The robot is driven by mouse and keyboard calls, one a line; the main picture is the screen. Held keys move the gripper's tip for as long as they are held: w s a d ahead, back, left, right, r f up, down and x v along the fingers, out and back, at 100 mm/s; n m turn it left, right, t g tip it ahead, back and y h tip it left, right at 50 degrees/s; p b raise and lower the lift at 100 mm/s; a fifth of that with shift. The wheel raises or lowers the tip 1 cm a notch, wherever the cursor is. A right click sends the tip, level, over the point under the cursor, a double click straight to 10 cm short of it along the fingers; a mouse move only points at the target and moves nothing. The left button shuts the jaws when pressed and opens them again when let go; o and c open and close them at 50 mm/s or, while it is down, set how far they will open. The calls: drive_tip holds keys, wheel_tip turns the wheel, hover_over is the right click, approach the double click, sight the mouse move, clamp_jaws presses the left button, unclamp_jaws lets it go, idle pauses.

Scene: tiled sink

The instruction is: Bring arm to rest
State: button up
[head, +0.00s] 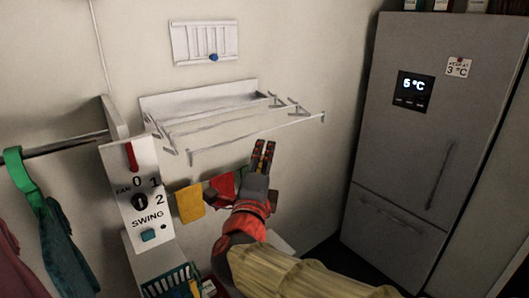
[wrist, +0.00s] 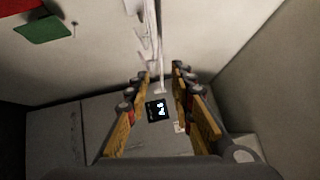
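My gripper (head: 263,150) is raised in front of the wall, at the end of my arm, just below the front bar of the white drying rack (head: 215,115) in the head view. Its fingers point up in that view. In the wrist view my gripper (wrist: 160,72) has its two fingers apart with nothing between them. The fridge display (wrist: 157,110) shows through the gap. Whether the gripper touches the rack cannot be told.
A grey fridge (head: 415,150) stands at the right. A fan switch panel (head: 138,190) is at the left, near a rail with a green hanger (head: 22,175) and clothes. A yellow cloth (head: 190,202) and a red cloth (head: 222,185) hang beside my gripper.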

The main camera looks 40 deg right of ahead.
idle(0.5)
drive_tip(key=w+a+f+n+t+y, duration=0.2)
drive_tip(key=w+a+f+n+y, duration=0.4)
drive_tip(key=a+n+y, duration=0.3)
drive_tip(key=s+a+f+n+g+y, duration=0.3)
drive_tip(key=a+f+n+y, duration=0.35)
drive_tip(key=a+n, duration=0.4)
drive_tip(key=s+a+f+n+g, duration=0.3)
drive_tip(key=s+f+n+g, duration=0.25)
drive_tip(key=s+f, duration=0.35)
drive_tip(key=s+d+n+g+h, duration=0.2)
drive_tip(key=s+d, duration=0.4)
drive_tip(key=s, duration=0.5)
drive_tip(key=shift+s+d+f+n, duration=0.15)
drive_tip(key=shift+s+f+n, duration=0.15)
drive_tip(key=shift+n, duration=0.4)
drive_tip(key=shift+r, duration=0.1)
drive_tip(key=shift+c, duration=0.3)
